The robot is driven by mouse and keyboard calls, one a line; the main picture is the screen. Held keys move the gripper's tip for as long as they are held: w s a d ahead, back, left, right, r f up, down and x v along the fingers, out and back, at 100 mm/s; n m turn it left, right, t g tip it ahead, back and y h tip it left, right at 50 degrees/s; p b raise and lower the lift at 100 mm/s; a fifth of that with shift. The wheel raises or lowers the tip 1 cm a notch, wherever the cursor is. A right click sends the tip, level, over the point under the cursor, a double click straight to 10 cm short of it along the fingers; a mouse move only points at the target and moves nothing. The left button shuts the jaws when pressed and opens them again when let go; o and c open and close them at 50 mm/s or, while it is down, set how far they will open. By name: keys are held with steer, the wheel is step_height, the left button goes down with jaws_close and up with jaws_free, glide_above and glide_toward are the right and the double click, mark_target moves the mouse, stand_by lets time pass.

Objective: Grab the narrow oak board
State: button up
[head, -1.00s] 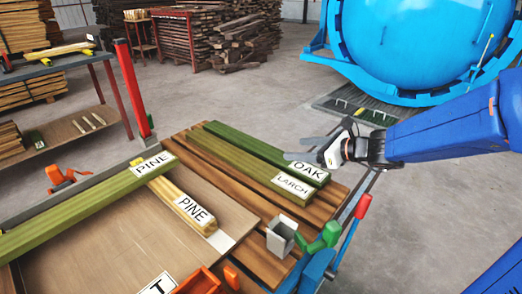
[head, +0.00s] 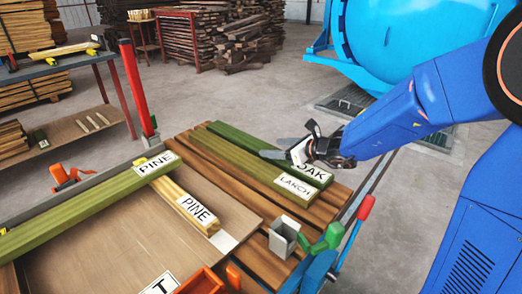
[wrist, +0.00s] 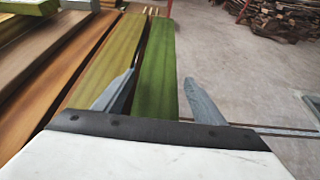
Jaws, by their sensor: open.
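The oak board (head: 235,136) is a long dark green plank with a white OAK label at its near end, on the back right of the wooden table. In the head view my gripper (head: 273,147) hangs over it and covers part of the board and label. In the wrist view the oak board (wrist: 157,85) runs lengthwise between my two fingers. My gripper (wrist: 159,78) is open and empty, its left finger overlapping the edge of the lighter green board. Whether the fingers are above or beside the wood I cannot tell.
The larch board (head: 240,158), lighter green, lies close alongside the oak board on its left. Two pine boards (head: 90,205) (head: 180,199) lie further left. A grey metal box (head: 283,238) and a green clamp (head: 327,239) are at the near edge. Open floor lies right of the table.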

mark_target(260, 146)
steer(key=shift+x, duration=2.6)
steer(key=shift+a+r, duration=0.1)
steer(key=c, duration=1.4)
steer(key=shift+c, duration=0.2)
steer(key=shift+r, duration=0.1)
